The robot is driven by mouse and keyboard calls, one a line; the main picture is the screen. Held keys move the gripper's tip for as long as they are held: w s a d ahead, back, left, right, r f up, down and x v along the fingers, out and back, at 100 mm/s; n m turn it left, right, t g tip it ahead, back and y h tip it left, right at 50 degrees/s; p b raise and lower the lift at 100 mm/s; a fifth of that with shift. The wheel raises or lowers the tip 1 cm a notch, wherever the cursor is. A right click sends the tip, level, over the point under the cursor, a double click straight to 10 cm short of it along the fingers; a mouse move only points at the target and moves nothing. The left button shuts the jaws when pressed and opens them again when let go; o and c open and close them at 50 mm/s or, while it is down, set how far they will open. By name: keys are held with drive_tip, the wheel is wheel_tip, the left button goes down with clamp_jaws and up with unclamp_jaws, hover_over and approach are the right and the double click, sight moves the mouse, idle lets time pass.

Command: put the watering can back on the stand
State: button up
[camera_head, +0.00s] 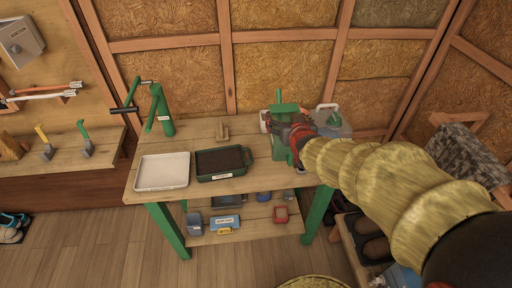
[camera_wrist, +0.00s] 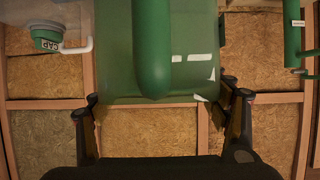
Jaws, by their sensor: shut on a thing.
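The green watering can (camera_head: 279,149) is at the right of the workbench's back part, largely hidden behind my gripper (camera_head: 300,137). In the wrist view, a green body with a thick upright handle, the watering can (camera_wrist: 120,60), fills the top middle. My gripper's fingers (camera_wrist: 163,92) stand at its left and right sides, shut on it. I cannot tell whether the can touches the bench top. The spout is not clear. Which thing is the stand I cannot tell; the wooden bench (camera_head: 205,198) with green legs is below the can.
A clear jug (camera_head: 333,124) with a green cap is close right of the can. An insulated wall is behind.

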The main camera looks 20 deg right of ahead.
drive_tip(key=f, duration=0.3)
drive_tip(key=shift+a+f, duration=0.35)
drive_tip(key=shift+a, duration=0.05)
drive_tip(key=b+x, duration=0.2)
drive_tip(key=x, duration=0.6)
drive_tip(key=shift+w+d+f+b, duration=0.1)
drive_tip(key=shift+w+f+b, duration=0.15)
drive_tip(key=shift+f+b, duration=0.1)
drive_tip(key=w+d+f+b, duration=0.1)
drive_tip(key=w+f+b, duration=0.2)
drive_tip(key=w+f, duration=0.2)
drive_tip(key=shift+w+d+f, duration=0.25)
drive_tip(key=shift+d+f, duration=0.1)
drive_tip(key=shift+f, duration=1.55)
drive_tip(key=shift+f+b, duration=0.25)
drive_tip(key=shift+b, duration=0.15)
drive_tip(key=o, duration=2.1)
